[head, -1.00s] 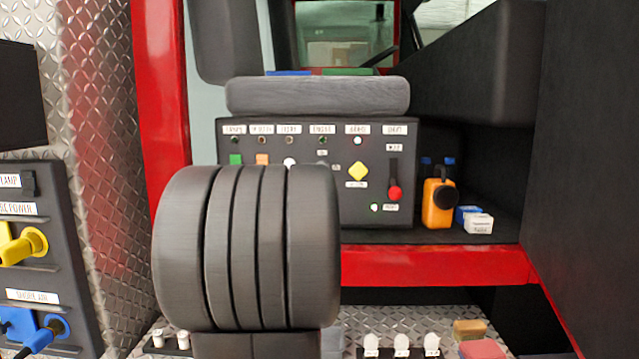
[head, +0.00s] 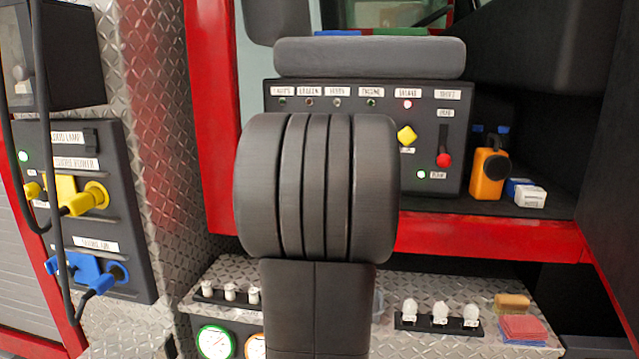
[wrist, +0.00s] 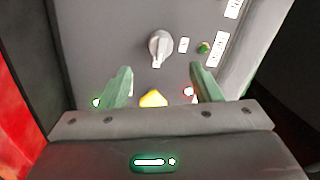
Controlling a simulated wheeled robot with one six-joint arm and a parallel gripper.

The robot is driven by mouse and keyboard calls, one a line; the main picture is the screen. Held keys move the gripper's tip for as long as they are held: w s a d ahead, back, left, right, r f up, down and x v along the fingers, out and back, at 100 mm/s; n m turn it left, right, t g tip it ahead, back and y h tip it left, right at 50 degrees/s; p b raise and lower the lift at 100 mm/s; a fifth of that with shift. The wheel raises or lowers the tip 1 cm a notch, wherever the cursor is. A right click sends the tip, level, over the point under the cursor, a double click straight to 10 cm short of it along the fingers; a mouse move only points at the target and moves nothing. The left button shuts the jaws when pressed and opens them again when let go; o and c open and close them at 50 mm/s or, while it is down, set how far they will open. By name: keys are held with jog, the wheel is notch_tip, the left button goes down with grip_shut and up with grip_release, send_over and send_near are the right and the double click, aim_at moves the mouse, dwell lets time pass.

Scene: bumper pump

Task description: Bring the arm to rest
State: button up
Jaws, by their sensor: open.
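My gripper (wrist: 161,68) shows in the wrist view as two green fingers, spread apart with nothing held between them. It faces a grey control panel, with a grey rotary knob (wrist: 160,47) beyond the fingertips and a yellow button (wrist: 153,98) partly hidden by the gripper body. In the head view my dark arm stands in front of the control panel (head: 437,178) and hides its lower left part; the gripper itself is hidden there. The panel's yellow diamond button (head: 407,136) and red lever knob (head: 444,160) show right of the arm.
A red beam (head: 490,237) runs below. Yellow plugs (head: 88,198) and hanging cables are at left.

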jog(key=p+x, duration=0.2)
jog(key=x, duration=0.8)
jog(key=shift+s, duration=0.1)
